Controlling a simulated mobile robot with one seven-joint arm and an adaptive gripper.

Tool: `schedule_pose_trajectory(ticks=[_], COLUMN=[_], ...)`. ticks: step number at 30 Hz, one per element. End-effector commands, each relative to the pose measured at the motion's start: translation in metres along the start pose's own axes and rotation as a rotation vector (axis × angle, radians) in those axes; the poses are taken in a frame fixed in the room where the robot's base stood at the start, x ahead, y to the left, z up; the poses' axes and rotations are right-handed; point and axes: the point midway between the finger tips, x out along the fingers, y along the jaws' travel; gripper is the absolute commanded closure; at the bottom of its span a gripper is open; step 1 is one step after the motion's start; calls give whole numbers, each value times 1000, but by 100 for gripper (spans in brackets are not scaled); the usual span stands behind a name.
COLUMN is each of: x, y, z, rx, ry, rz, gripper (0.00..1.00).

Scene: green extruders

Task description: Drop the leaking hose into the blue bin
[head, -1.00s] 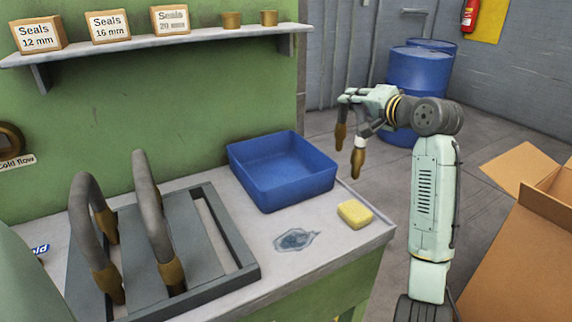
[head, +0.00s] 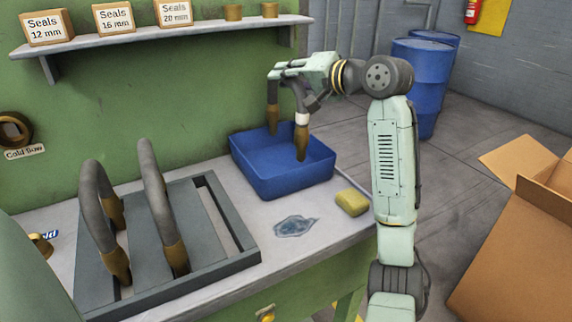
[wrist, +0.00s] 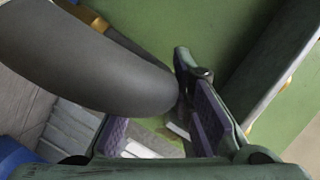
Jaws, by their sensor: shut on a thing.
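My gripper (head: 287,72) is shut on a dark grey bent hose, the leaking hose (head: 271,92), whose two brass ends hang down; the right end has a white band. The hose also fills the upper left of the wrist view (wrist: 90,60), beside the gripper fingers (wrist: 195,105). The blue bin (head: 285,185) stands on the bench, and the hose hangs over it in the head view. The right brass end overlaps the bin's inside; I cannot tell how far it is above the floor of the bin.
Two other grey hoses (head: 155,190) stand in a dark grey rack (head: 225,240) at left. A wet patch (head: 294,226) and a yellow sponge (head: 352,202) lie in front of the bin. A shelf (head: 160,37) with seal boxes is behind. Blue drums (head: 420,85) stand at back right.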

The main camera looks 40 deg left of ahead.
Motion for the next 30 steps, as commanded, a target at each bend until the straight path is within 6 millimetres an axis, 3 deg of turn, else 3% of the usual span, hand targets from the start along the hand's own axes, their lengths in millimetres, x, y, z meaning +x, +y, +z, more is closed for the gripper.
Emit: schedule_pose_trajectory(ticks=[12, 22, 23, 30], x=[10, 10, 10, 10], y=[41, 42, 42, 42], z=[25, 26, 26, 26], rx=[-1, -1, -1, -1], ry=[2, 2, 2, 2], rz=[-1, -1, -1, -1], gripper=[100, 100, 78, 62])
